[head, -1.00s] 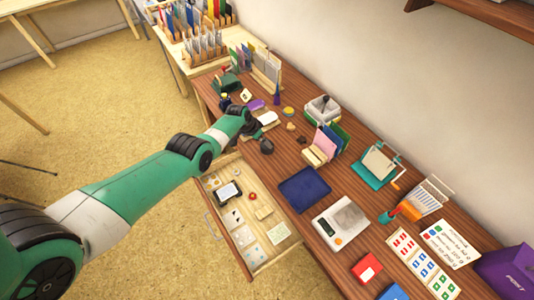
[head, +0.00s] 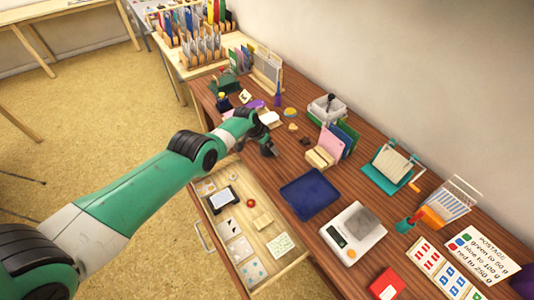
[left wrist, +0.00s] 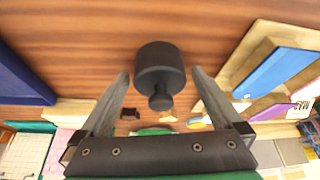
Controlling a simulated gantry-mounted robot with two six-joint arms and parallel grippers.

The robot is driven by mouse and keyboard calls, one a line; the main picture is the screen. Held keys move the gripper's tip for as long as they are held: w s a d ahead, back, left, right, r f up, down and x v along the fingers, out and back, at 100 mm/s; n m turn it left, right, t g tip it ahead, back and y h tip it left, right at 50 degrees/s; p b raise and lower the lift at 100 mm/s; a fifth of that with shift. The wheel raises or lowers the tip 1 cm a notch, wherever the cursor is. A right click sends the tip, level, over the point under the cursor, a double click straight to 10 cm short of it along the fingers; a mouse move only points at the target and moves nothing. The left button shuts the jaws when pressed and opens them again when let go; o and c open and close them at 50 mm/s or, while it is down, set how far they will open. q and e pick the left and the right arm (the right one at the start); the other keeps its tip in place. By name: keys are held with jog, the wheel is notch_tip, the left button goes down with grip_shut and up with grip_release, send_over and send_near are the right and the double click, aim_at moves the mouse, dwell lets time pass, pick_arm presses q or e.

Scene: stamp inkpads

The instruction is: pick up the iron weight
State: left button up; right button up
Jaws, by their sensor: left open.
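The iron weight (left wrist: 160,72) is a dark grey cylinder with a small knob, seen in the left wrist view on the wooden desk. My left gripper (left wrist: 159,80) is open, with one finger on each side of the weight and a gap visible at both sides. In the head view my left gripper (head: 268,149) is low over the desk near the open drawer. There the weight cannot be told apart from the dark gripper. My right gripper is in neither view.
A dark blue tray (head: 310,193) and a white scale (head: 352,232) lie to the right of the gripper. An open drawer (head: 272,233) with small items is in front. A wooden holder with cards (head: 320,157) and a stamp box (head: 326,108) stand behind.

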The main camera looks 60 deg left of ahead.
pick_arm(q)
jog(key=shift+r, duration=0.1)
grip_shut()
jog(key=shift+r, duration=0.1)
dwell(0.5)
jog(key=shift+r+p, duration=0.65)
jog(key=shift+p, duration=0.1)
notch_tip(320, 180, up, 3)
jog(key=p, duration=0.2)
jog(key=shift+f+p, duration=0.15)
jog(key=shift+p, duration=0.15)
jog(key=s+d+r+p, duration=0.9)
jog(key=d+p, duration=0.1)
jog(key=p, duration=1.5)
jog(key=shift+d, duration=0.3)
